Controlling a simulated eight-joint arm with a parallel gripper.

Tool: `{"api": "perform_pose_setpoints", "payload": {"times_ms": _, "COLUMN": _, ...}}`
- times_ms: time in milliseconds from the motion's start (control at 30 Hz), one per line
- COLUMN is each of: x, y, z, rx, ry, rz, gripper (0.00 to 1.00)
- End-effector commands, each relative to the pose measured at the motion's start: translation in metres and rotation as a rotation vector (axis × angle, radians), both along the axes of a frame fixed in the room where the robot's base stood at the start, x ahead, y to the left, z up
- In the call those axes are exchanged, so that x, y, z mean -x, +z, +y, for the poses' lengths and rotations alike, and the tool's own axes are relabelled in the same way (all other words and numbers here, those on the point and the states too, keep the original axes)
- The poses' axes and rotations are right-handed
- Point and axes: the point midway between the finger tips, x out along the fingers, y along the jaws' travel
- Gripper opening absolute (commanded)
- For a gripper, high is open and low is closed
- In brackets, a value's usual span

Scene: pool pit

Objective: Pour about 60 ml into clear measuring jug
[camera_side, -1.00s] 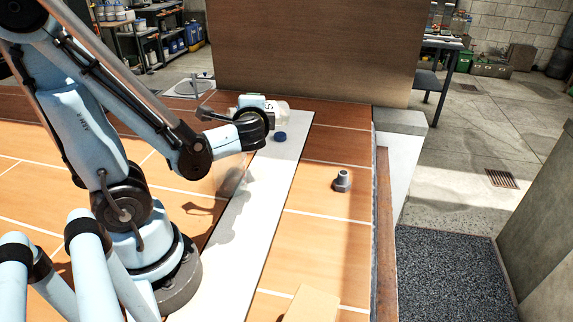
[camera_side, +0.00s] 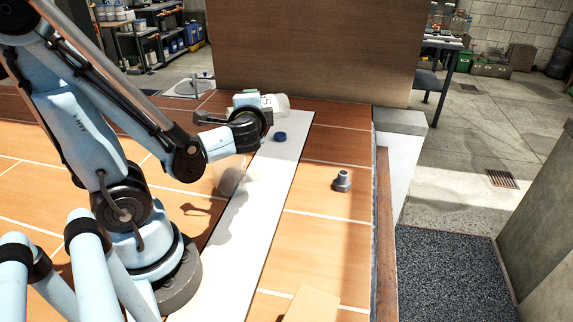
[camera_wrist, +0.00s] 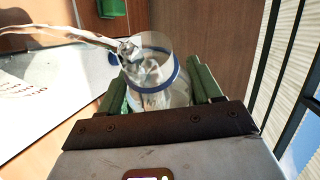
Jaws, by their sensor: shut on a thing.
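My gripper (camera_wrist: 158,88) is shut on a clear container (camera_wrist: 158,78) with a blue band near its mouth; its green fingers sit on either side. In the side view my gripper (camera_side: 255,112) holds the container (camera_side: 277,103) tilted above the white strip. In the wrist view a clear stream of liquid (camera_wrist: 75,33) leaves the mouth towards the left. Red graduation marks on the clear measuring jug (camera_wrist: 25,92) show at the left of the wrist view. In the side view the jug (camera_side: 229,178) is faint and partly behind my arm. The liquid level in it cannot be read.
A blue cap (camera_side: 280,136) lies on the white strip (camera_side: 262,190). A grey bolt-like piece (camera_side: 342,181) stands on the wooden surface to the right. A cardboard-coloured block (camera_side: 312,304) is at the front. A tall brown panel (camera_side: 312,50) stands behind.

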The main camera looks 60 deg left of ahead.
Motion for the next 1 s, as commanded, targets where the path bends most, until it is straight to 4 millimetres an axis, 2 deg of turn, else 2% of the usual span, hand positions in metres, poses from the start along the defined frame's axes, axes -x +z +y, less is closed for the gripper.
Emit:
{"api": "perform_pose_setpoints", "payload": {"times_ms": 533, "x": -0.011, "y": 0.002, "z": 0.0, "rx": 0.002, "ry": 0.0, "rz": -0.019, "gripper": 0.29}}
{"api": "perform_pose_setpoints", "payload": {"times_ms": 1000, "x": -0.013, "y": 0.0, "z": 0.0, "rx": 0.006, "ry": 0.0, "rz": -0.05, "gripper": 0.29}}
